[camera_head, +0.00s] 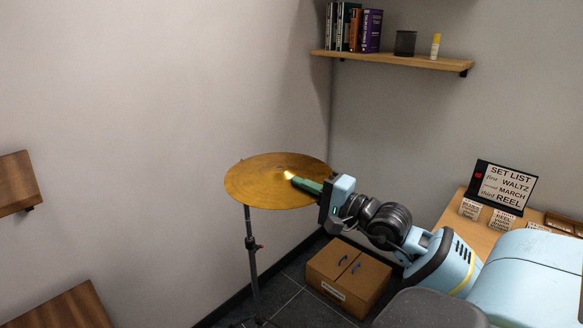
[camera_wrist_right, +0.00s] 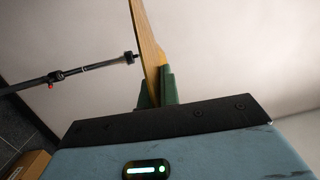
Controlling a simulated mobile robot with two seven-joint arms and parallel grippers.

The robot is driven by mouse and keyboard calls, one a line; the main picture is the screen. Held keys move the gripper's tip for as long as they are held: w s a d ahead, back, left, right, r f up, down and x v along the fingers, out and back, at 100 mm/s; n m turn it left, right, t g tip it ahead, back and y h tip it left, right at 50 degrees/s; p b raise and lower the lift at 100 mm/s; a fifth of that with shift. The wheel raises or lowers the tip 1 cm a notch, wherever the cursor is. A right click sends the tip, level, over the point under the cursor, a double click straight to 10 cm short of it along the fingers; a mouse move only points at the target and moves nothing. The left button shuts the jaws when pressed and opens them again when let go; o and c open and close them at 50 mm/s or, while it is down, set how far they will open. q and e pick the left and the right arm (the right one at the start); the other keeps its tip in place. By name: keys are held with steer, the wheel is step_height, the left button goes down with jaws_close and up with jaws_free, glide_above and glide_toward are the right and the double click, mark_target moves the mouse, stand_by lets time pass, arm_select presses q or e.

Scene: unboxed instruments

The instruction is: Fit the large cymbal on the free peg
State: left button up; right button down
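The large cymbal (camera_head: 265,185) is a golden disc, held nearly level in the head view. My right gripper (camera_head: 307,185) is shut on its right edge, one green finger lying over the top face. In the right wrist view the cymbal (camera_wrist_right: 150,45) shows edge-on between the green fingers (camera_wrist_right: 157,92). A black stand (camera_head: 250,244) rises beneath the cymbal's left part; the cymbal hides its top in the head view. In the right wrist view the stand's peg end (camera_wrist_right: 130,56) is close to the cymbal's underside, with a small gap. My left gripper is out of view.
A cardboard box (camera_head: 349,276) stands on the dark floor under my right arm. A desk (camera_head: 452,222) with a set-list sign (camera_head: 504,187) is at right. A wall shelf (camera_head: 395,58) holds books and small items. Wooden surfaces (camera_head: 62,310) are at left.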

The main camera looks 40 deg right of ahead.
steer(key=s+a+f+n+y, duration=0.1)
steer(key=s+a+f, duration=0.1)
steer(key=a, duration=0.5)
steer(key=s+a+f+n+g+y, duration=0.1)
steer(key=s+a+f+y, duration=0.1)
steer(key=a+f, duration=0.3)
steer(key=s+a+f+n+g+y, duration=0.1)
steer(key=s+a+f+y, duration=0.1)
steer(key=a, duration=0.6)
steer(key=shift+a+f, duration=0.35)
steer(key=shift+f, duration=0.55)
steer(key=shift+s+a, duration=0.1)
